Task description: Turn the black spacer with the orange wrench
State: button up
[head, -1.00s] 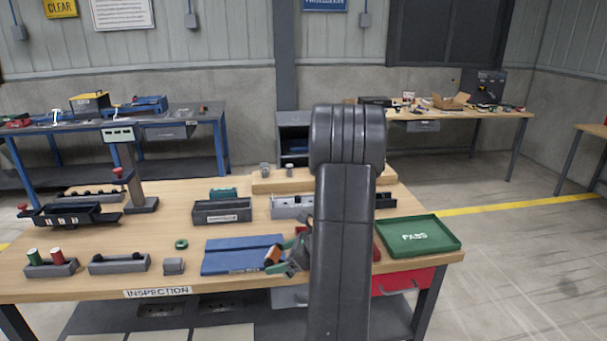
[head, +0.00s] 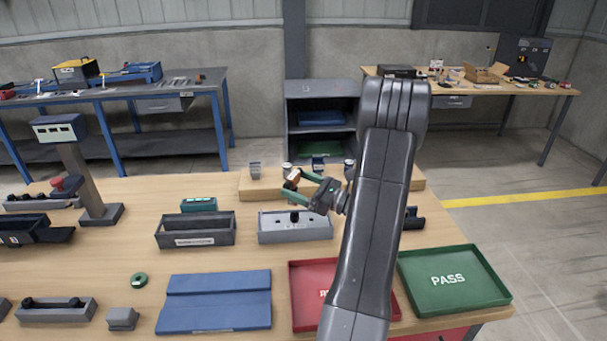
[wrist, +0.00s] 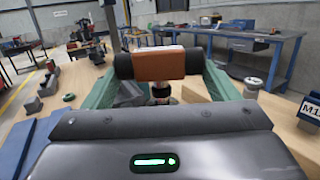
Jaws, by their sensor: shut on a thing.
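My gripper (head: 297,188) is shut on the orange wrench (head: 291,183), held above the back of the bench, over the far side of a grey block fixture (head: 310,230). In the wrist view, the orange body of the wrench (wrist: 158,64) lies between dark pads on the green fingers. A small black piece (head: 294,216), which looks like the black spacer, stands on the grey fixture, below the gripper. The wrench appears apart from it. The lower part of the wrench and the spacer are hard to make out in the wrist view.
A wooden riser (head: 262,184) with several small posts stands behind the fixture. A dark open bin (head: 195,238) is to its left. In front lie a blue stand (head: 215,303), a red tray (head: 300,300) and a green PASS tray (head: 450,300). Bare wood lies between them.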

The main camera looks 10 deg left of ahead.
jog(key=shift+s+r, duration=0.1)
jog(key=shift+r, duration=0.05)
jog(key=shift+r, duration=0.15)
jog(key=shift+f+b, duration=1.5)
jog(key=shift+f, duration=0.75)
jog(key=shift+f+b, duration=0.75)
jog(key=shift+f, duration=0.2)
dwell(0.4)
jog(key=shift+s+f+m+t+h+b, duration=0.15)
jog(key=shift+m+t+h+b, duration=0.15)
jog(key=shift+m+t, duration=0.6)
jog(key=shift+t+h, duration=0.3)
jog(key=shift+t, duration=0.7)
jog(key=shift+g, duration=0.3)
